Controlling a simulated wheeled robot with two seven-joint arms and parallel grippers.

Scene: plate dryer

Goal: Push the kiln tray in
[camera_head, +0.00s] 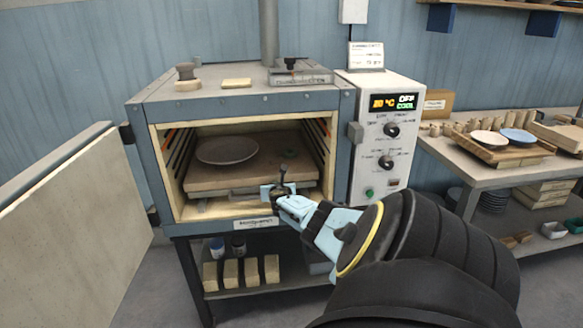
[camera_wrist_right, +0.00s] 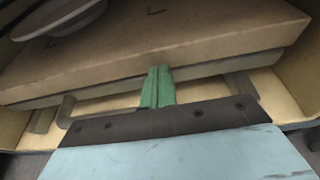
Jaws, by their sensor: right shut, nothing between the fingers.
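The kiln tray (camera_head: 208,181) is a flat tan slab inside the open kiln (camera_head: 158,165). A round grey plate (camera_head: 227,150) lies on it. In the right wrist view the tray's front edge (camera_wrist_right: 215,68) crosses the picture, with a bent bar handle (camera_wrist_right: 65,108) below it. My right gripper (camera_head: 282,178) is at the kiln mouth, right of the tray's middle. Its green fingers (camera_wrist_right: 157,87) are shut and empty, with the tips at the tray's front edge; whether they touch it I cannot tell. My left gripper is out of view.
The kiln door (camera_head: 75,215) stands swung open at the left. The control box (camera_head: 385,140) is to the right of the opening. A shelf below holds several tan blocks (camera_head: 231,273). A side table (camera_head: 480,175) with plates stands at the right.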

